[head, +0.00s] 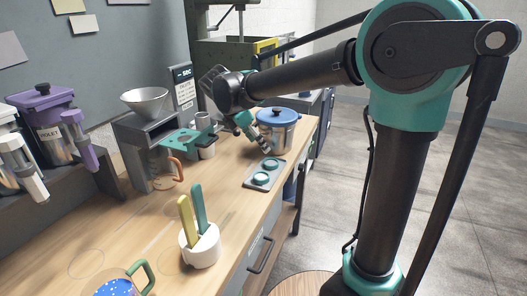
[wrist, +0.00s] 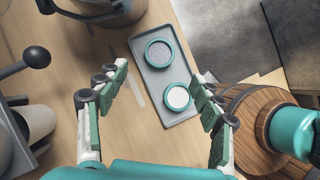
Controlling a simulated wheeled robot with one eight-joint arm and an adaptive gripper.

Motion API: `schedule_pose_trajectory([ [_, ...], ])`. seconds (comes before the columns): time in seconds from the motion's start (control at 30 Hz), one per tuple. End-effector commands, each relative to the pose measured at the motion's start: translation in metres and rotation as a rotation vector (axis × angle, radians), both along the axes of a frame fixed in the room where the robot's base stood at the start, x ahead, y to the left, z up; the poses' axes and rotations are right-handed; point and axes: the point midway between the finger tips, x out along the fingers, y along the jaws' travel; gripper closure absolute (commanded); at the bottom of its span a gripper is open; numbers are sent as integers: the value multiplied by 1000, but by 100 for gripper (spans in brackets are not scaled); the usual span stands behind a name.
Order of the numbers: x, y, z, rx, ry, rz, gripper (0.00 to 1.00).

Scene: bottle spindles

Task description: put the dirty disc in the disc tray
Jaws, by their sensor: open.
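A grey tray (head: 252,183) lies near the bench's right edge. Two teal-rimmed round pieces sit on it. In the wrist view, the upper one (wrist: 159,52) has a greyish, speckled centre, and the lower one (wrist: 178,98) has a plain white centre. The greyer one looks like the dirty disc. The tray also shows in the wrist view (wrist: 185,76). My gripper (wrist: 161,86) is open and empty, its fingers apart to the left and right of the lower piece, above the tray. In the head view my gripper (head: 262,138) is above and just beyond the tray.
A blue-lidded canister (head: 277,131) stands just behind the tray. A funnel stand (head: 147,115) and a teal plate with holes (head: 188,138) are to the left. A white holder with yellow and teal handles (head: 201,247) stands in front. Bare bench lies between the holder and the tray.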

Motion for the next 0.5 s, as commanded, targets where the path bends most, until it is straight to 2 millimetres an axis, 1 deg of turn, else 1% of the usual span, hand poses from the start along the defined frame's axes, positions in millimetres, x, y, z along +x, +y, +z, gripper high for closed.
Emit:
schedule_pose_trajectory([
  [0.03,-2,3,6,0,0,1,33],
  [0.13,-5,6,13,0,0,1,33],
  [0.33,-6,6,17,5,-2,-9,33],
  [0.37,-6,3,15,11,-6,-21,33],
  [0.43,-8,-10,7,45,-24,-84,33],
  [0.47,-10,-19,1,68,-35,-125,33],
  [0.5,-12,-34,-9,108,-56,-196,33],
])
